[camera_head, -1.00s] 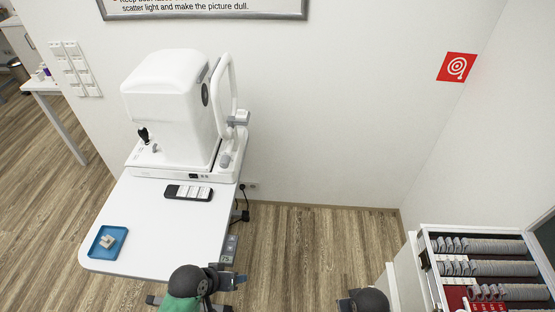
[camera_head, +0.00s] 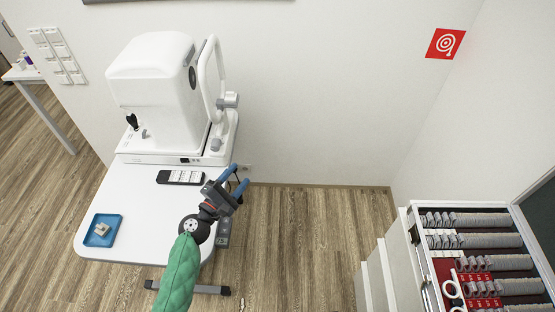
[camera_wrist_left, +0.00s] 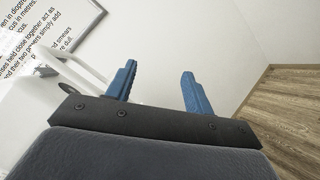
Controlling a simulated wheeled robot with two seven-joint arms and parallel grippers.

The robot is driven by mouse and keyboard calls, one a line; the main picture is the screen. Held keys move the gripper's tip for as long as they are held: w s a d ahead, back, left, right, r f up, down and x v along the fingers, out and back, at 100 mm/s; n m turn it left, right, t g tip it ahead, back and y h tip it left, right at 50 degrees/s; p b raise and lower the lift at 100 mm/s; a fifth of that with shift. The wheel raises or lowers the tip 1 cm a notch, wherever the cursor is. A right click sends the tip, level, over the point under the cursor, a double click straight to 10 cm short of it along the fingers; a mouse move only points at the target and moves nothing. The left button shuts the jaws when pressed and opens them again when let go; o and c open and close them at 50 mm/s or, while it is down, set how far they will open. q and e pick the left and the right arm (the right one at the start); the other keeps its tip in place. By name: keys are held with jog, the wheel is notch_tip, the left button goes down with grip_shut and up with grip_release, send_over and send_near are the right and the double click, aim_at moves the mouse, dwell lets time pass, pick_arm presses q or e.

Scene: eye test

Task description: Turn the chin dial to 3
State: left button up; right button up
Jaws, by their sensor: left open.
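The white eye-test machine (camera_head: 160,90) stands at the back of the white table (camera_head: 130,215). Its chin and head rest frame (camera_head: 214,60) rises on its right side. A grey chin rest part (camera_head: 229,100) sits on this frame, and a grey knob (camera_head: 216,144) that looks like the chin dial is below it. Its numbers are too small to read. My left gripper (camera_head: 239,176) is open and empty, below and right of the knob, apart from it. My right gripper is out of view.
A black remote-like device (camera_head: 180,177) and a blue tray (camera_head: 90,237) holding a small pale object (camera_head: 102,229) are on the table. A lens case (camera_head: 470,208) with several rows stands at the right. Floor between table and case is clear.

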aim_at(215, 150)
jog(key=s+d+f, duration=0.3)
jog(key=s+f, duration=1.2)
pick_arm(q)
jog(key=w+a+f+n+y+p, duration=0.1)
jog(key=w+a+f+n+y, duration=0.1)
jog(key=w+n, duration=0.3)
jog(key=w+a+f+n+t+y+p, duration=0.1)
jog(key=w+a+f+n+y, duration=0.1)
jog(key=w+a+n+y, duration=0.2)
jog(key=w+a+f+n+y+p, duration=0.1)
jog(key=w+a+f+n+y, duration=0.2)
jog(key=w+n, duration=0.5)
jog(key=shift+w+a+n+t+y, duration=0.1)
jog(key=shift+a+n+t+y, duration=0.35)
jog(key=shift+a+n, duration=0.45)
jog(key=shift+w+d, duration=0.1)
jog(key=shift+w, duration=0.75)
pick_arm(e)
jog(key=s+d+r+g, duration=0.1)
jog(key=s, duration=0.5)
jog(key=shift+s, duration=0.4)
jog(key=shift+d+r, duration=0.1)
pick_arm(q)
jog(key=c, duration=1)
jog(key=shift+o, duration=0.2)
